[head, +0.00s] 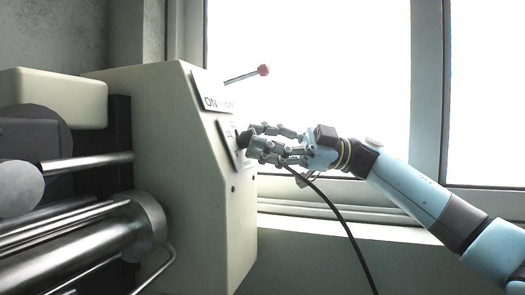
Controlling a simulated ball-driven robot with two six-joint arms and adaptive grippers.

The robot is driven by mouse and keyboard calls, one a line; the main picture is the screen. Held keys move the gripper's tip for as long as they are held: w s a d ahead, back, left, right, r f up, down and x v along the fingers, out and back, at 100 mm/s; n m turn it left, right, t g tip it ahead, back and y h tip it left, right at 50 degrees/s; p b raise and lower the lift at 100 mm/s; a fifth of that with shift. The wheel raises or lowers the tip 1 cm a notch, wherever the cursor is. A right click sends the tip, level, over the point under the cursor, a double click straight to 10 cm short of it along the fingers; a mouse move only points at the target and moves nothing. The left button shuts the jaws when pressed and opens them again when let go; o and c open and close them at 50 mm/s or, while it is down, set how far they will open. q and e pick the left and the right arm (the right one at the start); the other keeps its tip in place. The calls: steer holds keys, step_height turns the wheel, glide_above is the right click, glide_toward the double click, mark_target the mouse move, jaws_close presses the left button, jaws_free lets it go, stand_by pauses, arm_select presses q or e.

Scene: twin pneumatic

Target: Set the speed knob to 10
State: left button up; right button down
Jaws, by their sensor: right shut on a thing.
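The speed knob (242,139) is a small dark knob on the slanted front face of a cream machine (170,150). It is mostly hidden behind my fingers. My right gripper (250,141) reaches in from the right and is shut on the knob. A pale dial plate (228,146) sits behind the knob. Its markings are too small and too edge-on to read, so I cannot tell the setting. My left gripper is not in view.
Above the knob, a lever with a red ball (263,70) sticks out beside an "ON" label plate (211,102). Metal rollers (75,235) fill the lower left. A black cable hangs below my right wrist. A bright window (330,60) and sill stand behind.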

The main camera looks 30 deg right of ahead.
steer(key=shift+w+r+n+g+h, duration=0.1)
steer(key=shift+r+n+g+h, duration=0.1)
steer(key=shift+n+g+h, duration=1.35)
steer(key=shift+w+r+n+g+h, duration=0.15)
steer(key=shift+n+g+h, duration=0.45)
steer(key=shift+n, duration=1.85)
steer(key=shift+r+n+g+h, duration=0.2)
steer(key=shift+n+g+h, duration=0.85)
steer(key=shift+n, duration=0.95)
steer(key=shift+h, duration=0.3)
steer(key=c, duration=1)
jaws_free()
